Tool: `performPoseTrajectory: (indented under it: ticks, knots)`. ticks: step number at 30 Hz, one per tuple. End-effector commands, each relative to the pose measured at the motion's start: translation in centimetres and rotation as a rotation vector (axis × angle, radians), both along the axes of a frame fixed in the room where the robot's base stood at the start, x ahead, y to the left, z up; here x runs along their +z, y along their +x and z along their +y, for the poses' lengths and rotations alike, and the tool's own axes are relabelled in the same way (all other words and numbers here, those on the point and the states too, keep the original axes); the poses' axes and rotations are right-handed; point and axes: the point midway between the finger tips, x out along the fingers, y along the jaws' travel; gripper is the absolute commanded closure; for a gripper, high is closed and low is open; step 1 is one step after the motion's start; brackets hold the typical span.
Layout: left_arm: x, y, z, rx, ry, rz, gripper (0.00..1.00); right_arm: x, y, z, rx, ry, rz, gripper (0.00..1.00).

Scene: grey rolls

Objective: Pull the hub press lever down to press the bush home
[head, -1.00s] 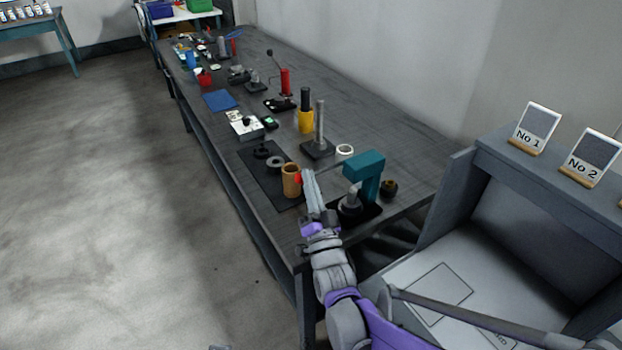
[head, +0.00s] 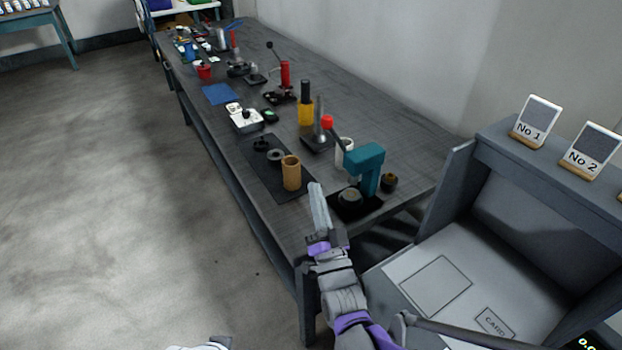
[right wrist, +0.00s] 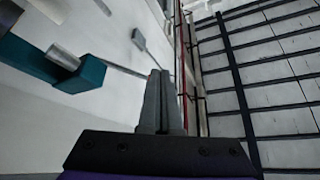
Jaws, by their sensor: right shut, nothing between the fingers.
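The hub press (head: 364,168) is teal, on a black base at the table's near right corner. Its lever is raised, slanting up and left to a red knob (head: 327,121). A grey hub (head: 349,197) sits on the base under the press head; I cannot tell how deep the bush sits. My right gripper (head: 316,190) is shut and empty, left of the press and below the knob, apart from the lever. In the right wrist view its fingers (right wrist: 160,100) are together, with the teal press head (right wrist: 82,76) at the left.
A tan cylinder (head: 291,173) stands on a dark mat (head: 264,180) left of my gripper. A post on a black base (head: 317,143), a yellow-and-black cylinder (head: 306,110) and a dark cup (head: 389,183) stand nearby. A shelf unit (head: 460,200) is to the right.

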Motion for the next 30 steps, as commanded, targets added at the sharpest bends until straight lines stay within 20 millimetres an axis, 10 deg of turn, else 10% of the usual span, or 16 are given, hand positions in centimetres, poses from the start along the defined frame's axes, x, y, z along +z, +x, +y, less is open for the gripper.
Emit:
performPoseTrajectory:
  ticks: [12, 30]
  knots:
    - [0.4, 0.0, 0.0, 0.000, 0.000, -0.001, 0.50, 0.0, -6.3, -2.2, 0.000, 0.001, 0.000, 1.00]
    - [0.4, 0.0, 0.0, 0.000, 0.000, -0.002, 0.50, 0.1, -6.7, -2.3, -0.001, 0.001, -0.001, 1.00]
